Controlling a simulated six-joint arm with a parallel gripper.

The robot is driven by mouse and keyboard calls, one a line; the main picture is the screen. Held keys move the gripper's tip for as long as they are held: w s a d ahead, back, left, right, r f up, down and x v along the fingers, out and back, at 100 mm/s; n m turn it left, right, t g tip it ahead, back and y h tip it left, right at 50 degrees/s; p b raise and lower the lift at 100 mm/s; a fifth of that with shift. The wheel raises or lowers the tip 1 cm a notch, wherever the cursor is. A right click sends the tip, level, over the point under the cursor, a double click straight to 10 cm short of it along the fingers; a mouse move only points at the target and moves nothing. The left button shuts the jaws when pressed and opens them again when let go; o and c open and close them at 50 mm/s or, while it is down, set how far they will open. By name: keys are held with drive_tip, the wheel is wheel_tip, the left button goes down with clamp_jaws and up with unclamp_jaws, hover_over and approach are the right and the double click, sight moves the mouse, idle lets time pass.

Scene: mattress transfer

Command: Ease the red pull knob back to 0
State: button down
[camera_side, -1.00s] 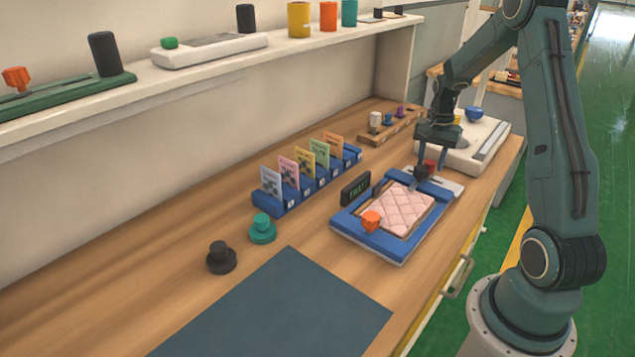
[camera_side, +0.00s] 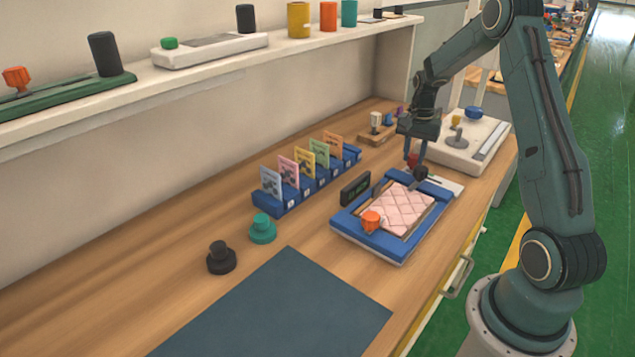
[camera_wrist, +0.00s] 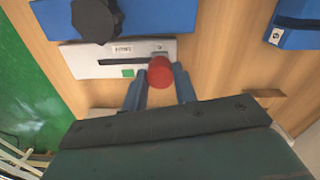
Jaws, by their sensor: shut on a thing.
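The red pull knob (camera_side: 413,160) sits between the fingers of my gripper (camera_side: 415,158), which is shut on it. In the wrist view the round red knob (camera_wrist: 160,72) shows between the two blue fingers, near the right end of a dark slot. The slot is in a white plate (camera_wrist: 90,66) with a small label and a green mark (camera_wrist: 128,72) left of the knob. In the side view the white plate (camera_side: 448,184) is partly hidden by a dark knob and my gripper. I cannot read a 0 on it.
A blue frame (camera_side: 372,243) holding a pink quilted pad (camera_side: 402,208) and an orange knob (camera_side: 371,221) lies in front. A dark knob (camera_side: 421,174) stands at its far edge. A small display (camera_side: 355,188) and a blue card rack (camera_side: 275,208) are to the left.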

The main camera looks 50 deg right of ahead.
sight(412, 156)
drive_tip(key=shift+w+r, duration=0.1)
drive_tip(key=shift+w, duration=0.2)
drive_tip(key=c, duration=1.3)
unclamp_jaws()
drive_tip(key=shift+o, duration=1)
drive_tip(key=shift+s, duration=0.1)
wheel_tip(412, 156, up, 14)
